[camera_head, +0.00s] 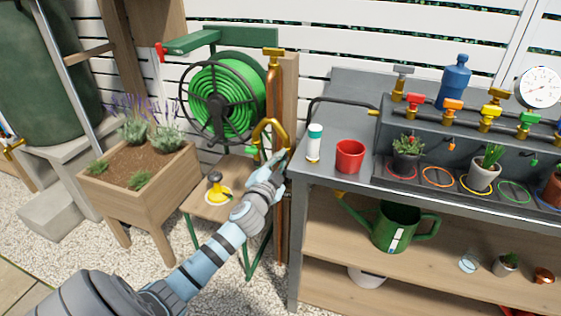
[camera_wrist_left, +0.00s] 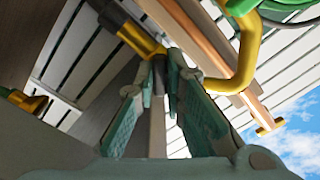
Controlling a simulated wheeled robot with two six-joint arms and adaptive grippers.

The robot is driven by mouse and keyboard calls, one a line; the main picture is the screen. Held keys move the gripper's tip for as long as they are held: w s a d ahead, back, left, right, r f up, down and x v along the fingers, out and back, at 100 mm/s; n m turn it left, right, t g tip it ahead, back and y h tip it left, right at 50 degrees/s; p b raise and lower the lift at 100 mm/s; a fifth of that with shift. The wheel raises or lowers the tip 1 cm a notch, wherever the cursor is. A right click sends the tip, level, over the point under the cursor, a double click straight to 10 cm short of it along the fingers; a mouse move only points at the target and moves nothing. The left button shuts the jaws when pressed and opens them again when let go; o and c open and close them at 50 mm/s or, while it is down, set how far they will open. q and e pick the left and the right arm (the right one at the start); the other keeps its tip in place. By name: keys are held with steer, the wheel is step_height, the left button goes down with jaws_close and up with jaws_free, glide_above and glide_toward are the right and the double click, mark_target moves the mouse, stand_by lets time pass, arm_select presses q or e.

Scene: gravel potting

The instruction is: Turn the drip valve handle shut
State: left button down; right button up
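A row of brass valves with coloured handles runs along the back of the grey bench: a red handle (camera_head: 413,99), an orange handle (camera_head: 453,105) and a yellow handle (camera_head: 490,111) show. I cannot tell which one is the drip valve. My left gripper (camera_head: 276,163) is left of the bench, below a brass hooked pipe (camera_head: 271,131) by the wooden post, and far from that row. A brass fitting (camera_wrist_left: 140,38) is close to the fingertips. My right gripper is not in view.
On the bench stand a red cup (camera_head: 350,156), a white bottle with a teal cap (camera_head: 314,145), a blue bottle (camera_head: 454,82) and several potted plants. A green hose reel (camera_head: 222,100) and a wooden planter (camera_head: 150,198) are to the left. A watering can (camera_head: 397,228) is on the shelf.

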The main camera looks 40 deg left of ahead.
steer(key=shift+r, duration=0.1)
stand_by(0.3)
arm_select(q)
steer(key=shift+m+p, duration=1.95)
steer(key=shift+m, duration=2.65)
steer(key=c, duration=1.7)
jaws_free()
steer(key=shift+o, duration=0.2)
steer(key=v, duration=1.2)
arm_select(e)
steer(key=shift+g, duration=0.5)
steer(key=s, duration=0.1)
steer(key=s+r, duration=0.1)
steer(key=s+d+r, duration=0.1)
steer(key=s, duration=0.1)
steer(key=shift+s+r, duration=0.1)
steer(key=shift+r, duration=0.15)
